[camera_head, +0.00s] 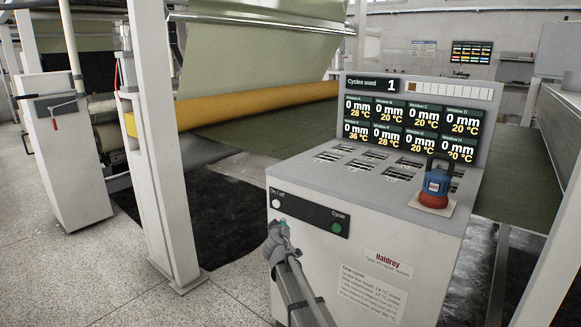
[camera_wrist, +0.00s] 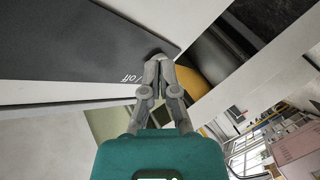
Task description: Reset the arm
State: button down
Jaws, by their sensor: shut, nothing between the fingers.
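My gripper (camera_head: 284,228) is in front of the machine's control cabinet, close to its dark button strip (camera_head: 308,214). In the head view it is just below and right of the white On / off button (camera_head: 276,204). The green Cycle button (camera_head: 337,228) is farther right on the strip. In the wrist view my gripper (camera_wrist: 157,72) has its fingers together with nothing between them. The tips overlap the edge of the strip (camera_wrist: 85,50) near the "off" lettering. Whether they touch the panel I cannot tell. The On / off button is not visible in the wrist view.
The control cabinet (camera_head: 400,214) carries a display (camera_head: 413,130) reading cycles used 1. A blue and red object (camera_head: 434,186) sits on its top right. A white post (camera_head: 163,150) and an orange roller (camera_head: 250,104) stand behind left. Floor is open at the lower left.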

jog(key=s+d+f+m+g+h, duration=0.25)
jog(key=s+d+f+g, duration=0.2)
jog(key=s+d, duration=0.4)
jog(key=s+d+f+m+g+h, duration=0.1)
jog(key=s+d+f+m+g, duration=0.4)
jog(key=s+d, duration=0.4)
jog(key=s+d+f+g+y, duration=0.2)
jog(key=s+f+g, duration=0.1)
jog(key=s, duration=0.6)
jog(key=s+d+f+g+y, duration=0.2)
jog(key=s+f+g, duration=0.1)
jog(key=s, duration=0.7)
notch_tip(320, 180, up, 33)
jog(key=p, duration=3.2)
jog(key=shift+a+m+p, duration=0.3)
jog(key=shift+a+m, duration=0.05)
jog(key=shift+s+f+g, duration=0.1)
jog(key=shift+g, duration=0.15)
